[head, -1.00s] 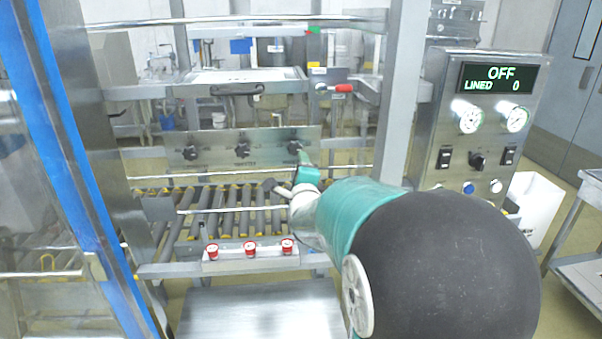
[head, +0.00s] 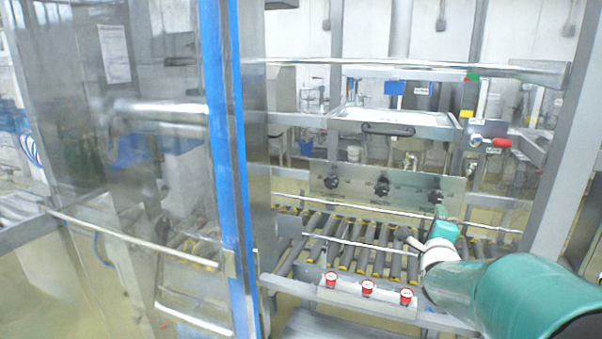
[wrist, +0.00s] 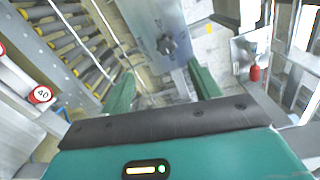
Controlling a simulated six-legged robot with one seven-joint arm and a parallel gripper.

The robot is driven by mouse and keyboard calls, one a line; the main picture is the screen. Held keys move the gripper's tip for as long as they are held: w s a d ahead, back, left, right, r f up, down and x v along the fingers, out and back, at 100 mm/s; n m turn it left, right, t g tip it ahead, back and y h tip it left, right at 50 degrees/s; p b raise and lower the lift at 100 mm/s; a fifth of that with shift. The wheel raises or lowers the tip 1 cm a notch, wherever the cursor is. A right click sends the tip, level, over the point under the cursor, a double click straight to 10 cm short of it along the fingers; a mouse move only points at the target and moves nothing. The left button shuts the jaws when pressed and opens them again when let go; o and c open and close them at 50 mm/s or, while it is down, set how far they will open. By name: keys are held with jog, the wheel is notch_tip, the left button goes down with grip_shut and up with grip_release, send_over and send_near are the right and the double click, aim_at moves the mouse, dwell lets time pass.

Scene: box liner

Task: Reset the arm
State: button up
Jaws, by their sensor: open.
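My arm reaches in from the lower right of the head view. My gripper (head: 428,240) is at its end, in front of the roller conveyor (head: 350,262) and below the right part of the knob panel (head: 385,192). In the wrist view my gripper (wrist: 160,88) shows two green fingers spread wide apart with nothing between them. A black knob (wrist: 167,45) on the metal panel lies beyond the gap between the fingers. From the head view alone I cannot tell whether the fingers touch anything.
A clear door with a blue edge (head: 228,150) stands open at the left. A red-handled valve (head: 501,143) is at the right. A grey upright post (head: 560,150) stands near my arm.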

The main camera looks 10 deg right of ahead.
jog(key=s+a+n+g+y, duration=0.2)
jog(key=s+a+n+y, duration=0.25)
jog(key=a+n, duration=0.4)
jog(key=s+a+f+n+g, duration=0.2)
jog(key=s+a+n, duration=0.2)
jog(key=s, duration=0.4)
jog(key=s+a+f+n+g+y, duration=0.1)
jog(key=s+a+f+n+g, duration=0.1)
jog(key=s+a+n, duration=0.3)
jog(key=s+a+f+n+g+y, duration=0.1)
jog(key=s+a+f+n+g, duration=0.1)
jog(key=s+a+n+g, duration=0.2)
jog(key=s+n, duration=0.3)
jog(key=s, duration=0.3)
jog(key=shift+s+a, duration=0.25)
jog(key=shift+s, duration=0.1)
jog(key=shift+y, duration=0.25)
jog(key=c, duration=0.6)
jog(key=shift+o, duration=0.2)
jog(key=shift+d, duration=0.1)
jog(key=shift+d, duration=0.15)
